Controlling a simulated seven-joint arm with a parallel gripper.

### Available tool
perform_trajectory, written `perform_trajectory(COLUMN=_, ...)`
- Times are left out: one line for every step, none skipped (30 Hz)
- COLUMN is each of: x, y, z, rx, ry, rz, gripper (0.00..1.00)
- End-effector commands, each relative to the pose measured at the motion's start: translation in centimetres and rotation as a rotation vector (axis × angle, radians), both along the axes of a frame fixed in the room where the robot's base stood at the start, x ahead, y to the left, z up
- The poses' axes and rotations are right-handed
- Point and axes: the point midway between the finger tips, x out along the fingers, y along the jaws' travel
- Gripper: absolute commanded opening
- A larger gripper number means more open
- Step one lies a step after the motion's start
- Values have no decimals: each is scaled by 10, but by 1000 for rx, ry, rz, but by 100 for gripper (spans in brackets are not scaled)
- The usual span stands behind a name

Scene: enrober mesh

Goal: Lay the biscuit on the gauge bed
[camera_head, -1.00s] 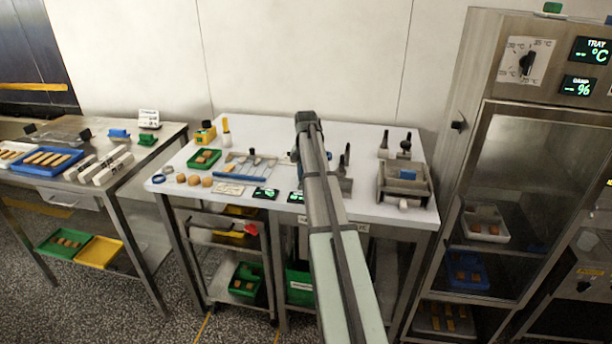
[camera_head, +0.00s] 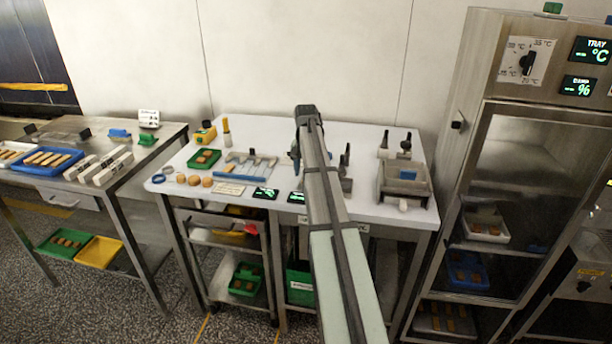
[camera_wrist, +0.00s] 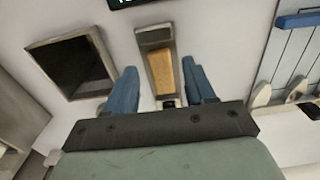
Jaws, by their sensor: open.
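In the wrist view my gripper (camera_wrist: 160,66) is open, with one blue finger on each side of a tan, oblong biscuit (camera_wrist: 163,74). Gaps show between the biscuit and both fingers. The biscuit lies lengthwise in a narrow grey channel-like holder, which appears to be the gauge bed (camera_wrist: 153,38). The bed's upper end is bare. The near end of the biscuit is close to the dark gripper body. In the head view my arm hides the biscuit and most of the bed, and only a bit of a blue finger shows beside it.
A dark square opening with a pale frame (camera_wrist: 73,67) is left of the gripper. A rack with a blue bar (camera_wrist: 300,20) is at the right. On the table (camera_head: 240,128) stand a green tray (camera_head: 191,162), round biscuits (camera_head: 194,180) and a grey machine (camera_head: 405,185) at right.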

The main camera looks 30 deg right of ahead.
Motion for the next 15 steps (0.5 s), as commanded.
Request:
perform_trajectory(x=1, y=-1, z=10, rx=-1, ry=-3, rz=0, gripper=54)
perform_trajectory(x=1, y=-1, z=16, rx=-1, ry=-3, rz=0, gripper=54)
perform_trajectory(x=1, y=-1, z=23, rx=-1, ry=-2, rz=0, gripper=54)
perform_trajectory(x=1, y=-1, z=29, rx=-1, ry=-2, rz=0, gripper=54)
perform_trajectory(x=1, y=-1, z=35, rx=-1, ry=-3, rz=0, gripper=54)
perform_trajectory(x=1, y=-1, z=42, rx=-1, ry=-3, rz=0, gripper=54)
perform_trajectory(x=1, y=-1, z=48, rx=-1, ry=-2, rz=0, gripper=54)
perform_trajectory(x=1, y=-1, z=53, rx=-1, ry=-2, rz=0, gripper=54)
perform_trajectory(x=1, y=-1, z=60, rx=-1, ry=-2, rz=0, gripper=54)
perform_trajectory(x=1, y=-1, z=65, rx=-1, ry=-2, rz=0, gripper=54)
perform_trajectory(x=1, y=-1, z=69, rx=-1, ry=-2, rz=0, gripper=54)
perform_trajectory(x=1, y=0, z=75, rx=-1, ry=-1, rz=0, gripper=54)
perform_trajectory(x=1, y=0, z=78, rx=-1, ry=-1, rz=0, gripper=54)
perform_trajectory(x=1, y=0, z=82, rx=-1, ry=-1, rz=0, gripper=54)
perform_trajectory(x=1, y=0, z=86, rx=-1, ry=-2, rz=0, gripper=54)
